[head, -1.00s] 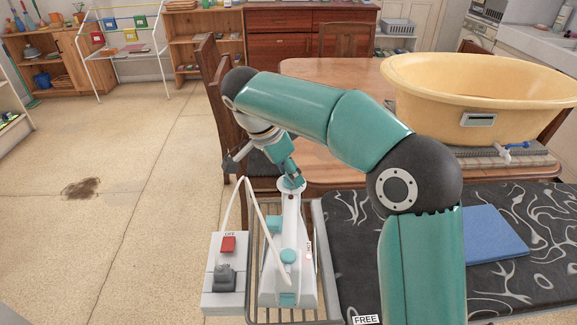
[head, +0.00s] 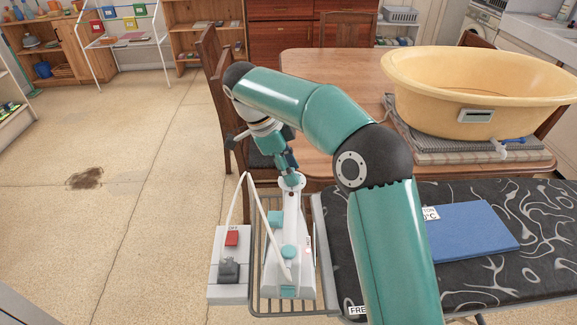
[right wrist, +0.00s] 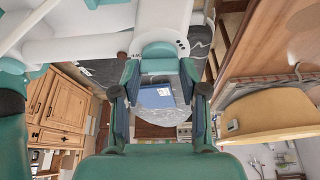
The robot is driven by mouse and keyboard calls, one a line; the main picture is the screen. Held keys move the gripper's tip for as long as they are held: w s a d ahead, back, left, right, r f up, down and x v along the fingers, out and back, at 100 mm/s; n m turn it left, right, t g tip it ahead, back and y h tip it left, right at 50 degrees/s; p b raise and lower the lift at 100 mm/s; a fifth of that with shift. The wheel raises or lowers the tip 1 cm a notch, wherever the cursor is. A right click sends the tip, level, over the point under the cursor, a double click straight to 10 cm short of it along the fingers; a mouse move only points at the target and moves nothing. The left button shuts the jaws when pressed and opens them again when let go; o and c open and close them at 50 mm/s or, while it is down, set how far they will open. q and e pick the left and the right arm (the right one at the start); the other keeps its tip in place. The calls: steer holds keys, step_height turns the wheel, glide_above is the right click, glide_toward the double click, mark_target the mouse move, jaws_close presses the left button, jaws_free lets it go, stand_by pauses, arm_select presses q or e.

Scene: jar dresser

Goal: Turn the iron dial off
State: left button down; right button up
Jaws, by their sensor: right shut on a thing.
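The white iron with teal parts (head: 291,262) rests on the wire rack at the left end of the ironing board. A white round disc (head: 292,183) with small marks is at its far end, where the iron dial seems to be. My right gripper (head: 289,168) is right over this disc, its fingertips touching or nearly touching it. In the right wrist view its two fingers (right wrist: 160,95) stand on either side of the teal dial piece (right wrist: 160,60), shut on it. The dial's pointer and setting are hidden. My left gripper is not in view.
A switch box (head: 213,292) with a red OFF-labelled switch (head: 231,238) and a plug is left of the iron, joined by a white cord. The patterned board (head: 500,270) holds a blue cloth (head: 470,230). A yellow tub (head: 480,85) stands on the table behind.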

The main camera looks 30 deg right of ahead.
stand_by(0.3)
steer(key=o, duration=1.1)
steer(key=shift+o, duration=0.3)
